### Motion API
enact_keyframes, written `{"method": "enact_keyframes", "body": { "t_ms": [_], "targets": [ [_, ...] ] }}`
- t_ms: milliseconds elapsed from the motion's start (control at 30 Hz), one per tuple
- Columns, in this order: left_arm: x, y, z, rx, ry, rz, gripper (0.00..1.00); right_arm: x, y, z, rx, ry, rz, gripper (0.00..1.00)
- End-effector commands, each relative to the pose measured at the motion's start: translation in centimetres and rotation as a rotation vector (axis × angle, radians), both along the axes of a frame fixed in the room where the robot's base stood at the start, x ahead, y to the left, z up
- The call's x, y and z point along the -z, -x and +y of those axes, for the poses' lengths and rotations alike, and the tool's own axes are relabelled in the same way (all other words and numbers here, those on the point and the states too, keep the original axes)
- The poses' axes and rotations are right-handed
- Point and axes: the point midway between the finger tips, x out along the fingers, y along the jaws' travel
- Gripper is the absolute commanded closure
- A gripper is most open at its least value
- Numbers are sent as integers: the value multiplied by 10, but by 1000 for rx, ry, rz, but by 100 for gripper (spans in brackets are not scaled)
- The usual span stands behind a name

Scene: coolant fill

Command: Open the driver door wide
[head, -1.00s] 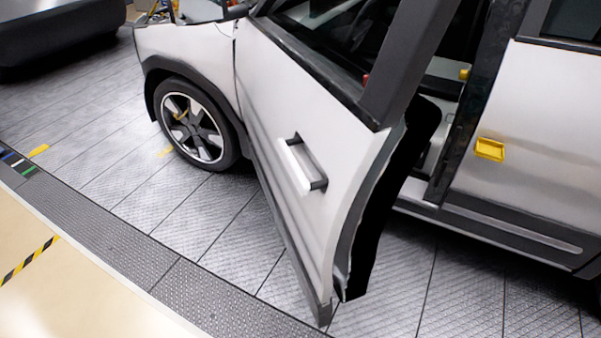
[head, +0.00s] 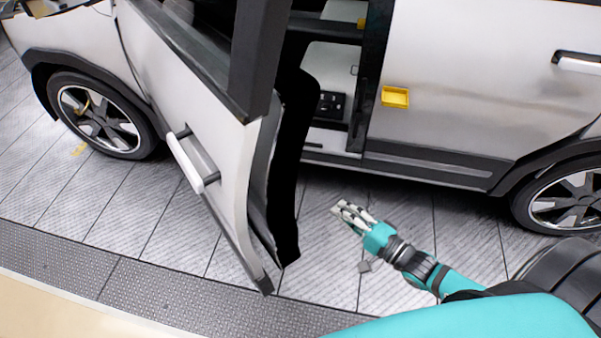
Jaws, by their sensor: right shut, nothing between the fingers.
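The driver door (head: 205,125) of the white car stands partly open, swung out from the body at an angle. Its handle (head: 192,162), a light bar on dark mounts, is on the outer face. The door's dark inner side and trailing edge (head: 287,170) face right. My right gripper (head: 340,211) is shut and empty, above the floor to the right of the door's trailing edge and apart from it. My left gripper is not in view.
The door opening shows dark interior and a sill (head: 332,160). A yellow block (head: 395,96) sits on the rear door (head: 460,80). The front wheel (head: 100,115) is at left, the rear wheel (head: 565,200) at right. Tiled floor (head: 150,210) lies clear beside the car.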

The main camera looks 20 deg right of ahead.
Motion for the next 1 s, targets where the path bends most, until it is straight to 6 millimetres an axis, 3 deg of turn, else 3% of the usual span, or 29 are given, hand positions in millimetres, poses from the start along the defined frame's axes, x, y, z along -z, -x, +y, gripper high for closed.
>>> {"method": "enact_keyframes", "body": {
  "t_ms": [33, 167, 367, 733, 1000],
  "targets": [
    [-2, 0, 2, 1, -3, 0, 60, -17, 1, 6, -22, -59, -7, 100],
    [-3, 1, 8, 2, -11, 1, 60, -36, 0, 14, -47, -138, -16, 100],
    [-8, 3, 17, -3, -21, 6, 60, -40, -22, 25, -46, -144, -20, 100],
    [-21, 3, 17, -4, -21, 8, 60, -44, -92, 61, -45, -141, -19, 100],
    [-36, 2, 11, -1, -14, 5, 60, -49, -79, 92, -45, -141, -15, 100]
  ]
}}
